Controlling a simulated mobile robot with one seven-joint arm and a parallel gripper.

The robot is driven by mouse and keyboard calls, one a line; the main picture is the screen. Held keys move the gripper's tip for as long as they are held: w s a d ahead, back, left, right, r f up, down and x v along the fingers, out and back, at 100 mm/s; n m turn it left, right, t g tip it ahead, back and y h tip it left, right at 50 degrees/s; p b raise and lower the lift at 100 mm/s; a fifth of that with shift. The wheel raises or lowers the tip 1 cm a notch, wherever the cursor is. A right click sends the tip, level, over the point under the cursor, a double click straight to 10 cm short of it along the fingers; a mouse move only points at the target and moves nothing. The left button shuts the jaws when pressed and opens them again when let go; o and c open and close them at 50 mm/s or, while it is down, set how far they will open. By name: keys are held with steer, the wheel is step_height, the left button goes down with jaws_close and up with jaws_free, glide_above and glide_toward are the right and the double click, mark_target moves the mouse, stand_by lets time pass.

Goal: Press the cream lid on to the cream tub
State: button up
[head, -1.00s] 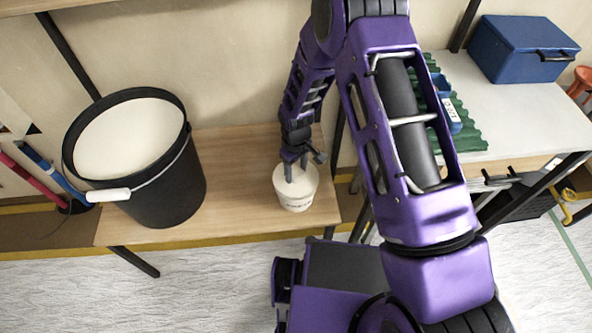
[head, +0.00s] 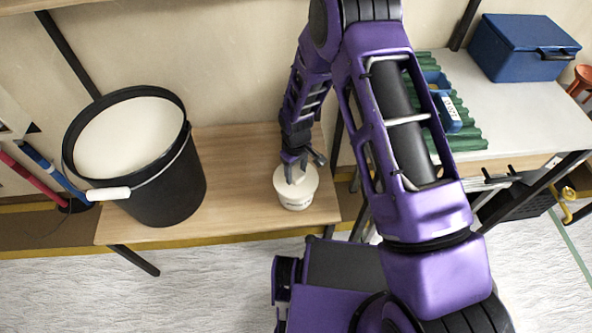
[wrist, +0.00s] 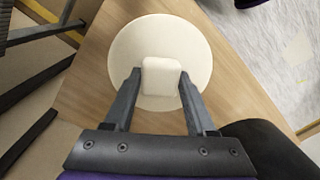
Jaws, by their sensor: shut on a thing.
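My gripper (wrist: 160,84) is shut on the lid's square knob (wrist: 161,70), one finger on each side. In the head view my gripper (head: 295,177) points down at the tub from above.
A large black bucket (head: 170,185) with a pale top and white handle stands on the bench (head: 235,165) to the left. To the right, a white table (head: 520,110) holds a blue box (head: 520,50) and a green ribbed mat (head: 470,140). Bench between bucket and tub is clear.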

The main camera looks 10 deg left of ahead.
mark_target(296, 173)
steer(key=shift+f, duration=0.35)
steer(key=o, duration=1.4)
step_height(296, 173, up, 18)
steer(key=p, duration=0.2)
steer(key=shift+f+p, duration=0.25)
steer(key=shift+p, duration=0.15)
